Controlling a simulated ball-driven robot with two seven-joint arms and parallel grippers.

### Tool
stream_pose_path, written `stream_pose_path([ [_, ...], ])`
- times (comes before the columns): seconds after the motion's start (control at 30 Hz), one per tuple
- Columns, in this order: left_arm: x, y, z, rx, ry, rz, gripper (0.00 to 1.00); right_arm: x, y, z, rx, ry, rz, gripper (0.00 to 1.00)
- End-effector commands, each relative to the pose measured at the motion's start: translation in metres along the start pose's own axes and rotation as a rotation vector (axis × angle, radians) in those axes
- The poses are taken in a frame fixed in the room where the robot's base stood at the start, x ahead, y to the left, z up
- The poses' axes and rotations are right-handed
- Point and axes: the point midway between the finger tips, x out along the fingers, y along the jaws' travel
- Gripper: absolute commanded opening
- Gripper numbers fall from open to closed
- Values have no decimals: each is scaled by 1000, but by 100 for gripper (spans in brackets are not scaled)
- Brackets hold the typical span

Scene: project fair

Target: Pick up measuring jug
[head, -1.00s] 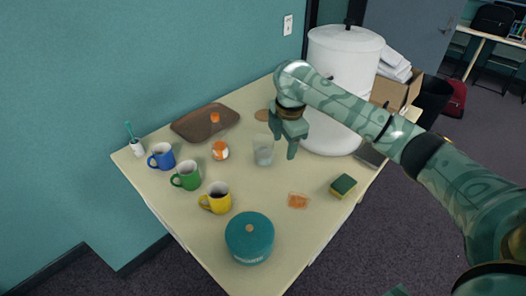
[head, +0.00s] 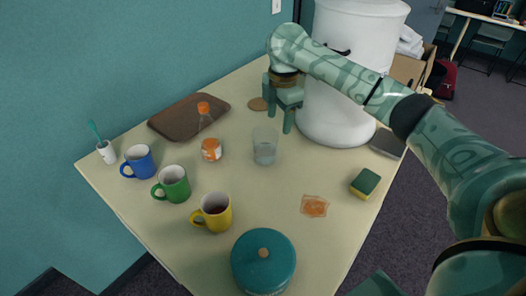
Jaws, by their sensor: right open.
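The measuring jug (head: 265,151) is a clear, see-through vessel standing upright near the middle of the table; fine markings on it are too small to read. My right gripper (head: 279,117) is open and empty, pointing down, behind and slightly right of the jug in the head view. Its fingers appear apart from the jug, with the white pot behind them to the right. My left gripper is not in view.
A clear bottle with an orange cap (head: 211,149) stands left of the jug. Blue (head: 139,162), green (head: 172,184) and yellow (head: 213,213) mugs stand further left. A brown tray (head: 165,124), white pot (head: 345,110), sponge (head: 365,184), orange packet (head: 314,206) and teal canister (head: 263,268) surround clear tabletop (head: 260,200).

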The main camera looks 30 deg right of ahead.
Motion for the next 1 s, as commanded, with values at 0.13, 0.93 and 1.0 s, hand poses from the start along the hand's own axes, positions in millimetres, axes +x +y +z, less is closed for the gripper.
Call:
stream_pose_path([
  [0.13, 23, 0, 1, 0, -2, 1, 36, 46, -1, 0, 1, 1, -7, 56],
  [0.93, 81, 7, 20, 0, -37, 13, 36, 148, 5, 1, -1, 0, -2, 56],
  [1.0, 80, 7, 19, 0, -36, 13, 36, 146, 5, 1, -1, 0, 0, 56],
])
